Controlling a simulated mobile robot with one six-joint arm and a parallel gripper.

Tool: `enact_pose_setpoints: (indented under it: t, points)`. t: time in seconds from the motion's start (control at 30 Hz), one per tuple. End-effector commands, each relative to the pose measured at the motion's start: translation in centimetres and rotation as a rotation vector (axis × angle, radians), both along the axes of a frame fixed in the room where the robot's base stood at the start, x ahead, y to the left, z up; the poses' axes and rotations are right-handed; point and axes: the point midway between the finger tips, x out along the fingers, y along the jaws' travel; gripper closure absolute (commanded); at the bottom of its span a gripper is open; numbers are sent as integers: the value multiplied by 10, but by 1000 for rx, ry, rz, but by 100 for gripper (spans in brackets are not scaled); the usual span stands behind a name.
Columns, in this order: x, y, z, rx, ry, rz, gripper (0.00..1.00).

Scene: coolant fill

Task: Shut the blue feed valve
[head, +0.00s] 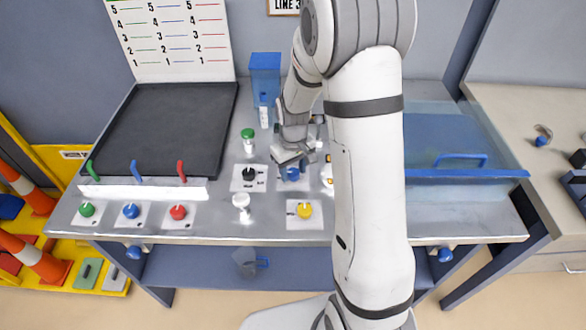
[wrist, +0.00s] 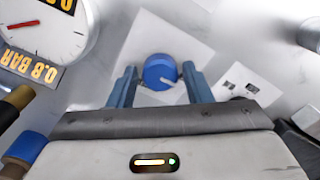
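A round blue knob (wrist: 160,72) with a small pale mark on its rim sits on a white square plate (wrist: 190,45) in the wrist view. My gripper (wrist: 160,82) is open, with one blue finger on each side of the knob and a visible gap to it. I cannot tell if the fingertips reach down level with the knob. In the head view my gripper (head: 291,168) is over the same spot, and the knob is partly hidden. A blue lever (head: 136,171) stands between a green lever (head: 92,171) and a red lever (head: 181,171) at the left.
A gauge (wrist: 45,30) with a "0.8 BAR" display is beside the plate. A black knob (head: 249,173), a white fitting (head: 241,202) and a yellow knob (head: 305,210) are close by. Green, blue (head: 131,211) and red knobs line the front left. A blue-lidded tank (head: 460,165) is right.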

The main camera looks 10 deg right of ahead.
Motion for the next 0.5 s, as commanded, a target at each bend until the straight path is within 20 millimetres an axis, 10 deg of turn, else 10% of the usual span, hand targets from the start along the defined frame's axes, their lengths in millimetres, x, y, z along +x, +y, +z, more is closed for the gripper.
enact_pose_setpoints:
  t: [0.5]
  points:
    - [0,1,0,0,0,-1,89]
